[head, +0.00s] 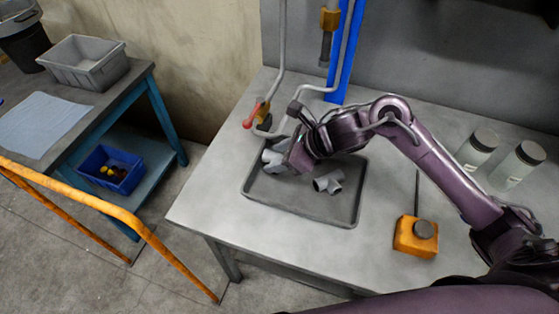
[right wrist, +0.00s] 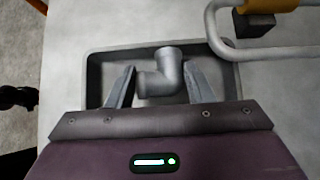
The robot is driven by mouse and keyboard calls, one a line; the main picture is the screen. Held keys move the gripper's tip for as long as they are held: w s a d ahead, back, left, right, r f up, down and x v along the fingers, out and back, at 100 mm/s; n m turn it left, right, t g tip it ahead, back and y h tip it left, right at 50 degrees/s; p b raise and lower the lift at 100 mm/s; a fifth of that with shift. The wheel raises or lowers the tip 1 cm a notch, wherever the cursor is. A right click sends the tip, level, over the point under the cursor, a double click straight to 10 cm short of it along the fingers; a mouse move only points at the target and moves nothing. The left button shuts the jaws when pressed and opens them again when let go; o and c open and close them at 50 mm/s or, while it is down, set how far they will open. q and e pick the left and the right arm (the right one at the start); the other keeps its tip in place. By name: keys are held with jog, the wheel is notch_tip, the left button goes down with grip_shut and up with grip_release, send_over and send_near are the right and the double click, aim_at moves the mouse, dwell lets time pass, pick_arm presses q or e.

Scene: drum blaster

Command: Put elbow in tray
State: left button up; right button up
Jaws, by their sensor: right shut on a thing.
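My right gripper (head: 276,160) is over the left back part of the dark grey tray (head: 305,212) on the table. It is shut on a grey pipe elbow (right wrist: 165,72), which sits between the two fingers in the right wrist view. In the head view the gripper partly hides the elbow. Seen from the wrist, the tray's rim (right wrist: 92,75) surrounds the elbow; whether the elbow touches the tray floor I cannot tell. My left gripper is not in view.
A pipe with a red-handled valve (head: 252,117) rises just behind the tray. An orange box with a dark knob (head: 416,236) and two clear jars (head: 478,148) stand to the right. A side bench at left holds a grey bin (head: 84,63).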

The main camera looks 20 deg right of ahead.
jog(key=shift+f, duration=1.05)
jog(key=shift+f+b, duration=0.25)
jog(key=shift+b, duration=0.05)
jog(key=o, duration=1.1)
jog(key=shift+r, duration=0.1)
jog(key=shift+d+r+p, duration=0.15)
jog(key=shift+r+p, duration=0.15)
jog(key=shift+p, duration=0.05)
jog(key=b+v, duration=0.1)
jog(key=v, duration=1)
jog(key=shift+s+r, duration=0.2)
jog(key=shift+s, duration=0.05)
